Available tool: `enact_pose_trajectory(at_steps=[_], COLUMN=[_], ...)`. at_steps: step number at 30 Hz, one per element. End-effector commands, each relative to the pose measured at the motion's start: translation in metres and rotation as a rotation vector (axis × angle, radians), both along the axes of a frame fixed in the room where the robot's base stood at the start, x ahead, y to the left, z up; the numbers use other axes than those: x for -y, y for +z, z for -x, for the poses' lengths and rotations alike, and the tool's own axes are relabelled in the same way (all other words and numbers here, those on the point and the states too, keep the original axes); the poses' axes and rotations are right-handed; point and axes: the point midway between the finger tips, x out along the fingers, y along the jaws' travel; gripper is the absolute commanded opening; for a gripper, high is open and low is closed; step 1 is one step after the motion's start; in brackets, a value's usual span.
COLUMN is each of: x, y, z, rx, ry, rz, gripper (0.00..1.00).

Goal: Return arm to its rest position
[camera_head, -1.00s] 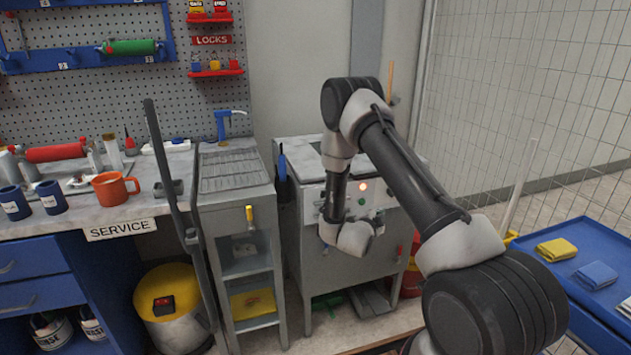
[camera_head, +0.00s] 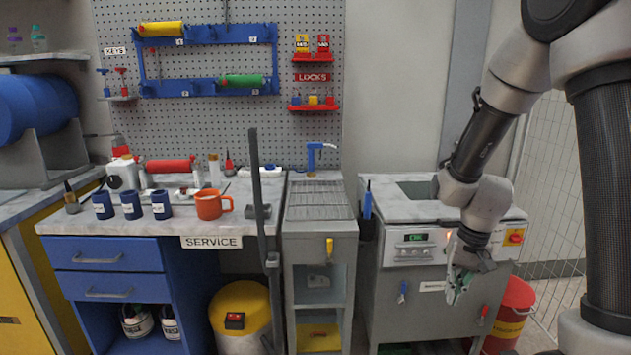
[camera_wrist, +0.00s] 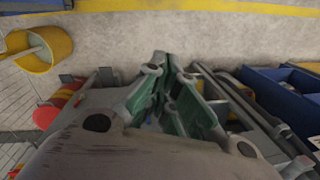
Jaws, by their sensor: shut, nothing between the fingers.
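My gripper (camera_head: 456,285) hangs at the end of my arm on the right of the head view, pointing down in front of the grey machine cabinet (camera_head: 420,306). In the wrist view its green-padded fingers (camera_wrist: 168,100) come together at the tips with nothing between them. My arm is bent, with the upper links at the right edge of the head view and the forearm reaching down and left.
A red bucket (camera_head: 512,306) stands right of the cabinet. The service bench (camera_head: 262,190) with an orange mug (camera_head: 212,204) and blue cups is at the left. A grey upright bar (camera_head: 258,180) stands before it. A yellow-lidded bin (camera_head: 240,308) is below.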

Motion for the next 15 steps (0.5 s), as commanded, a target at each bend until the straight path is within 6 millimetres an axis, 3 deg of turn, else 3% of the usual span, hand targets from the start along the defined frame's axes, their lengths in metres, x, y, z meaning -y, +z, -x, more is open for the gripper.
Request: enact_pose_trajectory(at_steps=[1, 6, 12, 15], x=[0.003, 0.018, 0.038, 0.043], y=[0.027, 0.099, 0.161, 0.184], z=[0.016, 0.077, 0.134, 0.147], rx=[-0.003, -0.018, 0.076, 0.183], ry=[0.052, 0.203, 0.269, 0.268], rz=[0.002, 0.032, 0.098, 0.129], gripper=[0.0, 0.0, 0.0, 0.0])
